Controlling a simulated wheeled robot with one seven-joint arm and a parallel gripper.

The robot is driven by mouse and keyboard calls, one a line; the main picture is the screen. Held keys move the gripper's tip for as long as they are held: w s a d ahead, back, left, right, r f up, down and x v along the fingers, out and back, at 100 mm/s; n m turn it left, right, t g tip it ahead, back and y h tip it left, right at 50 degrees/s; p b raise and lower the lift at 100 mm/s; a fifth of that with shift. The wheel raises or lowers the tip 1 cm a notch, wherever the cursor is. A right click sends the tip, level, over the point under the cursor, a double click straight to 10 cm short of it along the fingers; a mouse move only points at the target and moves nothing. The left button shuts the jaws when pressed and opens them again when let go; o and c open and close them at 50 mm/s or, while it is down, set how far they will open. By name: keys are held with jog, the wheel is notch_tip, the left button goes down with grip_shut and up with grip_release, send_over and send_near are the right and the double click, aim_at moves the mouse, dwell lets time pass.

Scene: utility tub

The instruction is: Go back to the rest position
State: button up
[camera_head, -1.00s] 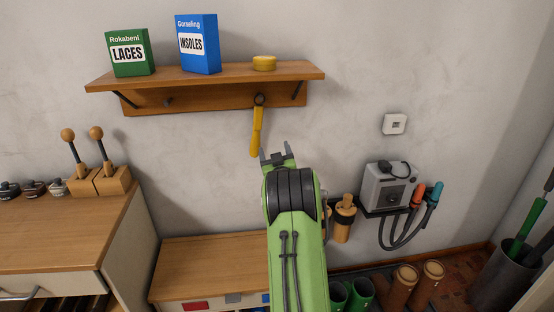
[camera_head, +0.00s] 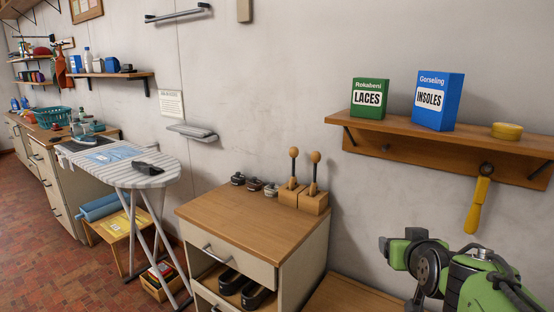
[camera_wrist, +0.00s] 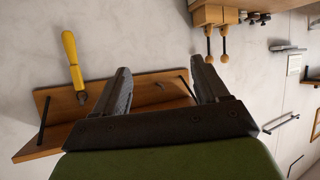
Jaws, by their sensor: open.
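My green gripper shows in the wrist view (camera_wrist: 160,90), with its two dark fingers spread apart and nothing between them. In the head view my folded green arm is at the lower right, in front of the wall and below the wooden shelf (camera_head: 400,134). The fingers are hard to make out there. A yellow-handled tool (camera_head: 478,204) hangs from a peg under the shelf, to the right of my gripper's head and apart from it. It also shows in the wrist view (camera_wrist: 71,50), left of the fingers.
On the shelf stand a green laces box (camera_head: 370,98), a blue insoles box (camera_head: 438,100) and a yellow tin (camera_head: 507,131). An ironing board (camera_head: 115,170) is further left. Tiled floor (camera_head: 45,245) is open at far left.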

jog(key=s+a+f+n+g+y, duration=0.1)
jog(key=s+a+f+g, duration=0.1)
jog(key=s+a, duration=0.5)
jog(key=s+a+f+g+y, duration=0.1)
jog(key=s+a+f+g, duration=0.15)
jog(key=s, duration=0.85)
jog(key=s+a+f+n+g+y, duration=0.1)
jog(key=s+a+f+g, duration=0.15)
jog(key=s+a, duration=0.45)
notch_tip(320, 180, up, 16)
jog(key=s+d+p, duration=0.1)
jog(key=p, duration=1.5)
jog(key=shift+s+d, duration=0.15)
jog(key=shift+d, duration=0.2)
jog(key=shift+r, duration=0.1)
